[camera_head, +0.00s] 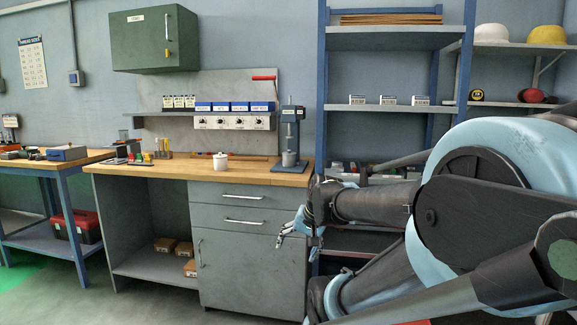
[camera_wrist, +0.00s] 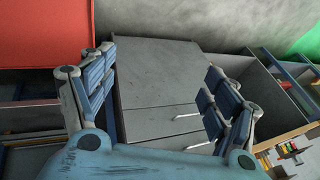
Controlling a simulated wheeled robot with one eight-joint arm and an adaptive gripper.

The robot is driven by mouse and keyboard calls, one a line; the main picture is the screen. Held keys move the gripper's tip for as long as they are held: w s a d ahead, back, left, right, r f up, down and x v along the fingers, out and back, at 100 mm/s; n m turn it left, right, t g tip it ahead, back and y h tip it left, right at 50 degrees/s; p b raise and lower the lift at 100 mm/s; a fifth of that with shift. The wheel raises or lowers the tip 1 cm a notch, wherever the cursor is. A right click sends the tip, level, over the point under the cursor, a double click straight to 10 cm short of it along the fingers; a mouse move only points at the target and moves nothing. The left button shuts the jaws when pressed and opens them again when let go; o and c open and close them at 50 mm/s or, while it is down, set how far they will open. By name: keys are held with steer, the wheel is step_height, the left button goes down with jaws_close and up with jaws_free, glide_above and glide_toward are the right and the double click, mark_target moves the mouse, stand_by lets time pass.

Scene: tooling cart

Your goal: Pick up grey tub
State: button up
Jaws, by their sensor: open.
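A small grey tub-like cylinder (camera_head: 289,158) stands under the small press on the wooden worktop in the head view. A pale lidded pot (camera_head: 220,161) stands alone to its left; I cannot tell for sure which one is the grey tub. My gripper (camera_head: 291,234) is below the worktop, in front of the grey cabinet's right edge, apart from both vessels. In the wrist view my gripper (camera_wrist: 160,62) is open and empty, its fingers spread over the view of the cabinet front. I cannot make out either vessel in the wrist view.
The worktop (camera_head: 150,171) holds the press (camera_head: 291,125), bottles and small coloured items at left. The grey cabinet (camera_head: 240,255) has projecting handles. Blue shelving (camera_head: 322,90) stands at right. A red surface (camera_wrist: 40,80) fills the wrist view's upper left. Floor at front left is clear.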

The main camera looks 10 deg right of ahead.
mark_target(291, 159)
steer(key=w+a+r+m+t+y, duration=0.1)
steer(key=w+r+m+t, duration=0.1)
steer(key=w+r+m, duration=0.45)
steer(key=w+a+r+m+t+y, duration=0.2)
steer(key=w+r+t, duration=0.1)
steer(key=w, duration=0.7)
steer(key=w+a+r+m+t+y, duration=0.15)
steer(key=w+r+m, duration=0.3)
steer(key=w, duration=0.45)
steer(key=w+d+m+t+h, duration=0.2)
steer(key=w+d+m, duration=0.1)
steer(key=w+m, duration=0.3)
steer(key=w+d+m+t+h, duration=0.1)
steer(key=w+d+m+t, duration=0.1)
steer(key=w+d+m, duration=0.2)
steer(key=w+d+r+m+t+h, duration=0.1)
steer(key=w+d+m+t+h, duration=0.1)
steer(key=w+m, duration=0.6)
steer(key=shift+w+d+r+t+h, duration=0.15)
steer(key=shift+d+t+h, duration=0.1)
steer(key=shift+d, duration=0.4)
steer(key=shift+w+d+f+t+h, duration=0.1)
steer(key=shift+w+d+t, duration=0.1)
steer(key=shift+d, duration=0.4)
steer(key=w, duration=1.1)
steer(key=w+a, duration=0.1)
steer(key=w, duration=0.5)
steer(key=shift+w+a, duration=0.1)
steer(key=c, duration=1.2)
